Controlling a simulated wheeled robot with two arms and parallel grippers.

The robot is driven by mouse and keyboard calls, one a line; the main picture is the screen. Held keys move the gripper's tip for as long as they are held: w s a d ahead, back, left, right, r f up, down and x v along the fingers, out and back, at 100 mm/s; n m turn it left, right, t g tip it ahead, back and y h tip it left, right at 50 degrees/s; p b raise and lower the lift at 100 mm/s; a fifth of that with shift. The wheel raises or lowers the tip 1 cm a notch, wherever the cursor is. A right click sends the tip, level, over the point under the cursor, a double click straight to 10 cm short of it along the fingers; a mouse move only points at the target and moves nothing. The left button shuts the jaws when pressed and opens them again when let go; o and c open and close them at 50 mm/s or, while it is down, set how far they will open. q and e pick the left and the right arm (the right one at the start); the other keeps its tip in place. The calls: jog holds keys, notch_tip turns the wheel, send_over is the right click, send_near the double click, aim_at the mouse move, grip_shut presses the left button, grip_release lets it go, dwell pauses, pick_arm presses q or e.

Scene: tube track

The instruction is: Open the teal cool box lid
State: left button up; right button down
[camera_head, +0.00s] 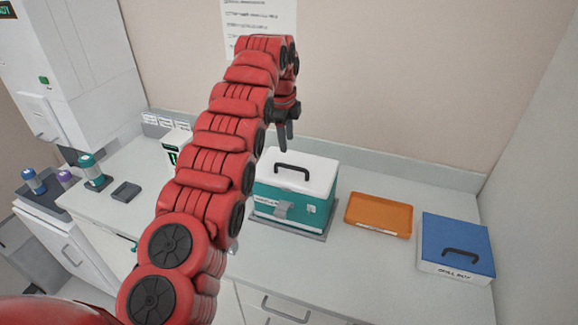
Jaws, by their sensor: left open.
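The teal cool box (310,215) stands on a grey base plate on the counter, near the middle of the head view. Its white lid (315,172) is shut on top, with a black handle (292,167) on it and a grey latch on the front. My left gripper (285,137) hangs down, open and empty, above the back left part of the lid. It appears apart from the handle. My right gripper is not in view.
An orange tray (379,214) lies right of the box, and a white box with a blue lid (455,240) stands farther right. The wall is close behind; the counter front is clear.

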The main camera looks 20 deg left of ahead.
aim_at(289, 166)
pick_arm(q)
jog(key=f+p, duration=0.1)
jog(key=f, duration=0.2)
jog(key=w+f+p, duration=0.1)
jog(key=f+p, duration=0.3)
jog(key=f, duration=0.1)
jog(key=shift+w+f, duration=0.3)
jog(key=shift+w, duration=0.1)
jog(key=shift+f, duration=0.45)
jog(key=shift+c, duration=0.3)
grip_shut()
jog(key=shift+w, duration=0.1)
